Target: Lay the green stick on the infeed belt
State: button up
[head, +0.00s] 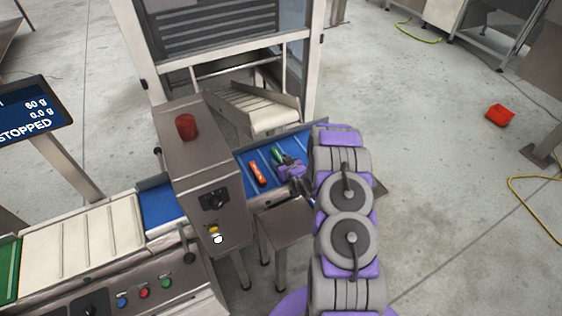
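The blue infeed belt (250,159) runs in from the right and passes behind a grey control box. The green stick (276,153) shows as a small green piece at my gripper, over the belt; the rest of it is hidden by the gripper. My gripper (285,163) is low over the belt at the end of my purple and grey arm. Its fingers are too small and covered to tell whether they are closed on the stick. I cannot tell whether the stick touches the belt. An orange-red stick (258,174) lies on the belt just left of the gripper.
The grey control box (205,165) with a red button (187,126) stands left of the gripper. A white chute (260,108) is behind the belt. A cream belt (85,240) continues at left. A screen (35,110) reads STOPPED. Floor at right is mostly clear.

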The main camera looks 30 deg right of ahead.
jog(key=shift+d, duration=0.15)
jog(key=shift+s+d+r, duration=0.15)
jog(key=shift+s+r, duration=0.05)
jog(key=shift+s, duration=0.3)
jog(key=p+v, duration=0.2)
jog(key=v, duration=0.8)
jog(key=shift+s+r, duration=0.2)
jog(key=shift+s, duration=0.1)
jog(key=s+a+r+g+h, duration=0.15)
jog(key=s+r+g, duration=0.3)
jog(key=r, duration=0.45)
jog(key=s+a+r+g+h, duration=0.1)
jog(key=s+a+r+g, duration=0.3)
jog(key=r, duration=0.5)
jog(key=s+a+r+g, duration=0.2)
jog(key=s+a+r, duration=0.2)
jog(key=s, duration=0.6)
jog(key=s+a+r+g+y, duration=0.1)
jog(key=s+a+r, duration=0.4)
jog(key=s, duration=0.5)
jog(key=s+a+r+g+y, duration=0.1)
jog(key=s+a+r+g, duration=0.2)
jog(key=s, duration=0.7)
jog(key=shift+s+a+r+g, duration=0.35)
jog(key=shift+a+r, duration=0.6)
jog(key=shift+a, duration=0.3)
